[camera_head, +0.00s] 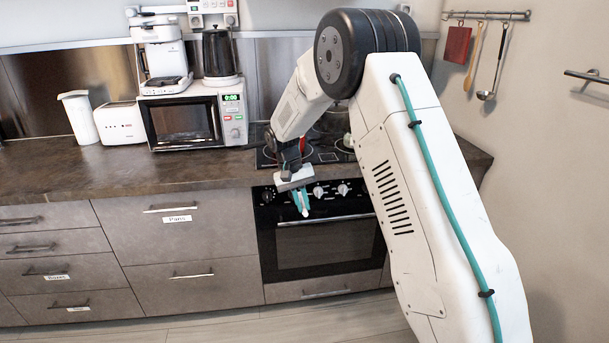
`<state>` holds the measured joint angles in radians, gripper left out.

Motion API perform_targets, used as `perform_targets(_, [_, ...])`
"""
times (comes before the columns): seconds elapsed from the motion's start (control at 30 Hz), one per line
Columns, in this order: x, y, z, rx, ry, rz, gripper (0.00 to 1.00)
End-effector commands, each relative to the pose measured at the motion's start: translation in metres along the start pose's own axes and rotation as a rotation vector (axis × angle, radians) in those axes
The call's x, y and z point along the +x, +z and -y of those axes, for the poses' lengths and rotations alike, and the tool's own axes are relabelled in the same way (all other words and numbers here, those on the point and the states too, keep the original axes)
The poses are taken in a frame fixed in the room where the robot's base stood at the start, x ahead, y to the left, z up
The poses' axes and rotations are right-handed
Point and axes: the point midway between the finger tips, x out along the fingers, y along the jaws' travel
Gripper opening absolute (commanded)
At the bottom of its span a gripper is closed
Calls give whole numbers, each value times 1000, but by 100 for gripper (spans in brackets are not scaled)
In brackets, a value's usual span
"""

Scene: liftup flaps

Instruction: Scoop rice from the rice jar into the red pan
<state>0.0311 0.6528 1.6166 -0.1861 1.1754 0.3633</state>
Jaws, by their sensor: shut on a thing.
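My gripper (303,207) hangs low in front of the oven's control panel, with its teal fingers pointing down. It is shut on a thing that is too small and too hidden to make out. A small patch of red (303,146) shows on the cooktop behind my wrist. It may be part of the red pan, but my arm hides most of it. A pale object (348,140) shows partly beside my arm at the back of the cooktop, and I cannot tell what it is. I cannot make out a rice jar.
The black cooktop (327,155) sits above the oven (315,245). A microwave (193,120), toaster (120,123) and white jug (80,117) stand along the back of the counter (60,168). The counter's front left is clear. A ladle (487,94) hangs on the right wall.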

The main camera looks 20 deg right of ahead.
Motion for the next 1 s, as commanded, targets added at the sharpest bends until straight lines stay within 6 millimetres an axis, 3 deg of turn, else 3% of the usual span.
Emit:
perform_targets(0.1, [49,20,22,-125,33,-20,0])
perform_targets(0.2, [81,38,37,-216,50,-42,0])
perform_targets(0.33, [106,56,49,-284,62,-59,0])
perform_targets(0.5, [116,64,55,-312,65,-68,0])
perform_targets(1.0, [116,63,50,-304,63,-66,0])
